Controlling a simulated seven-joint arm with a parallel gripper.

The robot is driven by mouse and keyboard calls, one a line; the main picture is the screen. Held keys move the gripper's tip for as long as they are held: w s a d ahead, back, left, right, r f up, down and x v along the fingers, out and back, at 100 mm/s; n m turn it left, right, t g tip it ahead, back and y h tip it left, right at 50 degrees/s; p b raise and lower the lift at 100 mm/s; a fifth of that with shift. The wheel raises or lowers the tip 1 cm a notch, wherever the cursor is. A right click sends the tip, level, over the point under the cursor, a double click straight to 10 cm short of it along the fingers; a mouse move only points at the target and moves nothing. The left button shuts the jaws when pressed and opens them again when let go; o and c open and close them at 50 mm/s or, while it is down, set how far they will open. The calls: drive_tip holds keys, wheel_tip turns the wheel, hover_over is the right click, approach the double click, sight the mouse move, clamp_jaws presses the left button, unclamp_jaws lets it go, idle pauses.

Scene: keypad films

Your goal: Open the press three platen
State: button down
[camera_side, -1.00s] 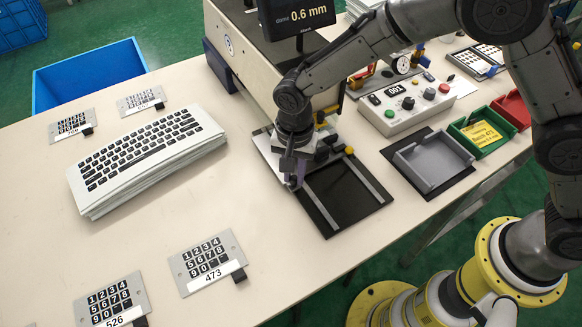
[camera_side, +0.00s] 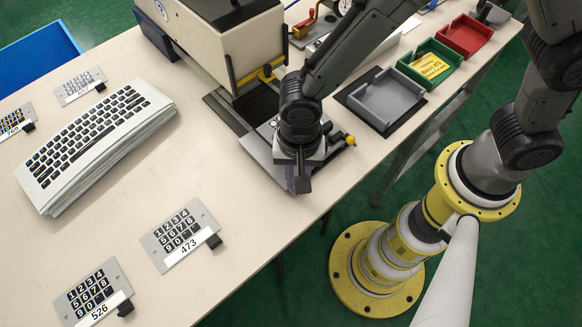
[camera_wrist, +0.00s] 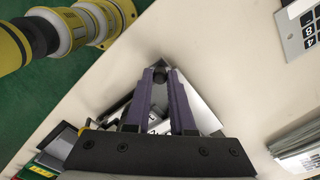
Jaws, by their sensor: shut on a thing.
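The press (camera_side: 215,45) is a large cream housing at the top of the side view. Its grey platen (camera_side: 262,155) is slid out on the rails toward the table's front edge, apart from the housing. Dark bed (camera_side: 225,113) shows between platen and housing. My gripper (camera_side: 299,186) points down at the platen's front end and hides much of it. In the wrist view my gripper (camera_wrist: 160,78) has its purple fingers shut on a small dark knob (camera_wrist: 160,74) at the platen's corner. A yellow-tipped lever (camera_side: 349,140) sticks out beside my wrist.
Keypad plates 473 (camera_side: 180,235) and 526 (camera_side: 94,293) lie at the front left. A stack of keypad films (camera_side: 95,140) lies behind them. Grey (camera_side: 387,100), green (camera_side: 430,65) and red (camera_side: 468,35) trays stand right of the press. The table in front of the platen is clear.

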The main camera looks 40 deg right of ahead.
drive_tip(key=c, duration=0.8)
unclamp_jaws()
drive_tip(key=shift+o, duration=0.2)
wheel_tip(320, 180, up, 14)
